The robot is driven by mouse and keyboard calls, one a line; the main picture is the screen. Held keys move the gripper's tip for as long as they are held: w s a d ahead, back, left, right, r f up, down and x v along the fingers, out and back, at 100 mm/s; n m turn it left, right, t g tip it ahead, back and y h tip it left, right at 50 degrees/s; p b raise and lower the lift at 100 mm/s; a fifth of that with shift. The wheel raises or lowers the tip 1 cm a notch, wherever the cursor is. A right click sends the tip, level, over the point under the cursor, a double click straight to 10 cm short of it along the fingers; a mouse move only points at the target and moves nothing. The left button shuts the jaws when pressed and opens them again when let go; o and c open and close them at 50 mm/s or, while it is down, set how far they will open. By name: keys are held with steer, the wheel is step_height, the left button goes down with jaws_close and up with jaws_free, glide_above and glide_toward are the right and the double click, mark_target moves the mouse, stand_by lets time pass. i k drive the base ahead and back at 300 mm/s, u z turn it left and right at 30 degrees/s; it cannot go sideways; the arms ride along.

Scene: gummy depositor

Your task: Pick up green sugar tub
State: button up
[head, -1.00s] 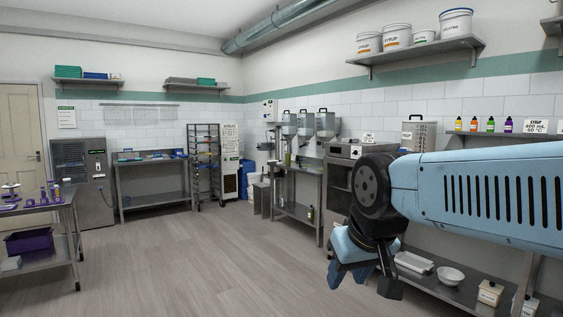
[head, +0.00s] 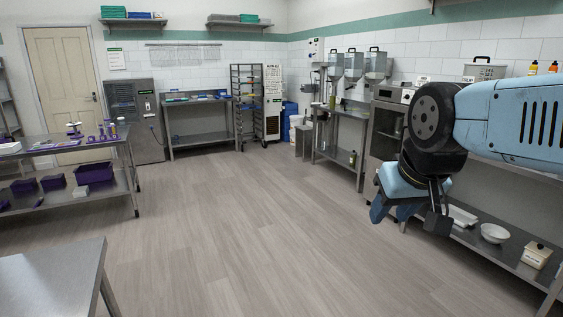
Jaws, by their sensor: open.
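I cannot pick out a green sugar tub in the head view. A pale tub with a dark knob on its lid (head: 537,256) stands on the low shelf at the right, and its label is too small to read. My gripper (head: 410,214) hangs at the right, pointing down, with its fingers apart and nothing visible between them. In the picture it is left of the pale tub and in front of the low shelf.
A white bowl (head: 495,233) and a white tray (head: 460,215) sit on the low shelf. A steel table (head: 50,280) is at the near left. A bench with purple bins (head: 93,173) stands behind it. A rolling rack (head: 247,105) is at the back. The middle floor is clear.

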mark_target(333, 99)
steer(key=u, duration=0.25)
steer(key=i, duration=2.15)
steer(key=u, duration=0.3)
steer(key=i, duration=4.4)
steer(key=z, duration=0.05)
steer(key=i, duration=1.1)
steer(key=z, duration=0.35)
steer(key=i, duration=1.15)
steer(key=z, duration=0.35)
